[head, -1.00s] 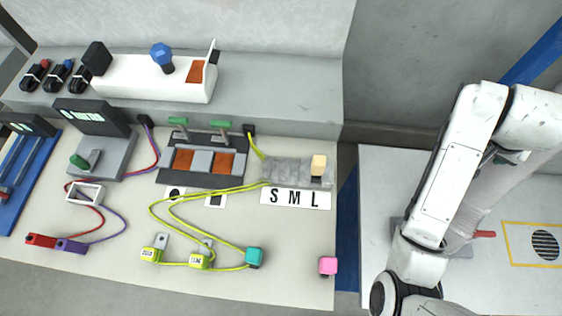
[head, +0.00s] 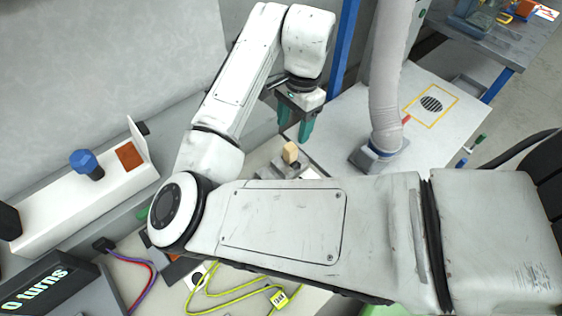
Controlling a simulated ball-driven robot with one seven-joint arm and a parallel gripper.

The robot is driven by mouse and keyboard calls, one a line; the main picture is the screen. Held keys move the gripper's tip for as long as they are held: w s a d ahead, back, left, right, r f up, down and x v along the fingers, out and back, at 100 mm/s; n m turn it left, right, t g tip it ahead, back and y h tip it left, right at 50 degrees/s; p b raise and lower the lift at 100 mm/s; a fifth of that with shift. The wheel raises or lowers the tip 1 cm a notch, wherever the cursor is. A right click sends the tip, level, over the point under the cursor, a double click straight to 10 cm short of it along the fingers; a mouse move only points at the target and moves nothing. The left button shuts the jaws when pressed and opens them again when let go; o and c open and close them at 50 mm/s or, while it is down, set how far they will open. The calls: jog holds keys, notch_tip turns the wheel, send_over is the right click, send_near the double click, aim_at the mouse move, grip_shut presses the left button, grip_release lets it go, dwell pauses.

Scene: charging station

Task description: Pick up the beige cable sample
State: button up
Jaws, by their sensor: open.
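The beige cable sample (head: 290,152) is a small beige block. It stands on the grey stepped holder (head: 284,170), whose lower part is hidden behind my arm. My gripper (head: 295,132) points down with its two teal fingers apart and nothing between them. The fingertips show just above the beige block in the head view. The height and depth between the fingertips and the block are hard to judge, and no contact is visible.
My arm hides much of the bench. A yellow-green cable (head: 213,294) lies at the bottom. A white housing with a blue knob (head: 87,164) stands left. A white table with a grey hose nozzle (head: 375,158) is right, beside a blue post (head: 344,62).

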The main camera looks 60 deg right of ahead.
aim_at(291, 146)
jog(key=f, duration=0.3)
jog(key=a+f, duration=0.1)
jog(key=f, duration=0.5)
jog(key=shift+a+f+p, duration=0.15)
jog(key=shift+f+p, duration=0.2)
jog(key=c, duration=1.1)
jog(key=shift+c, duration=0.2)
